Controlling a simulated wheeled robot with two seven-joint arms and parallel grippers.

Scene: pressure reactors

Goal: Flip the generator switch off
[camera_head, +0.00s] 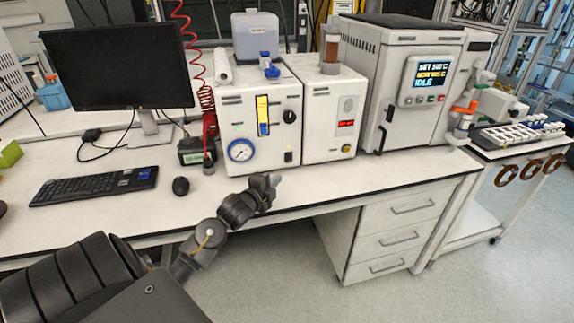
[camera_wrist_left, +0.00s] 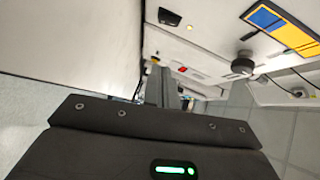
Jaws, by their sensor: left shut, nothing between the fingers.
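A white box unit (camera_head: 232,108) on the bench has a round gauge, a yellow and blue flow meter and a black knob. I take it to be the generator. Its small dark switch (camera_head: 288,156) sits low on the front panel at the right, and it also shows in the left wrist view (camera_wrist_left: 170,18). Its on or off position is too small to tell. My left gripper (camera_head: 274,181) is shut and empty, in front of and below the switch, apart from it. Its fingers also show in the left wrist view (camera_wrist_left: 163,78). My right gripper is not in view.
A second white unit (camera_head: 320,125) with a red display adjoins on the right, then a large reactor cabinet (camera_head: 415,115). A black mouse (camera_head: 181,186), keyboard (camera_head: 95,187) and monitor (camera_head: 118,68) are to the left. The bench's front strip is mostly clear.

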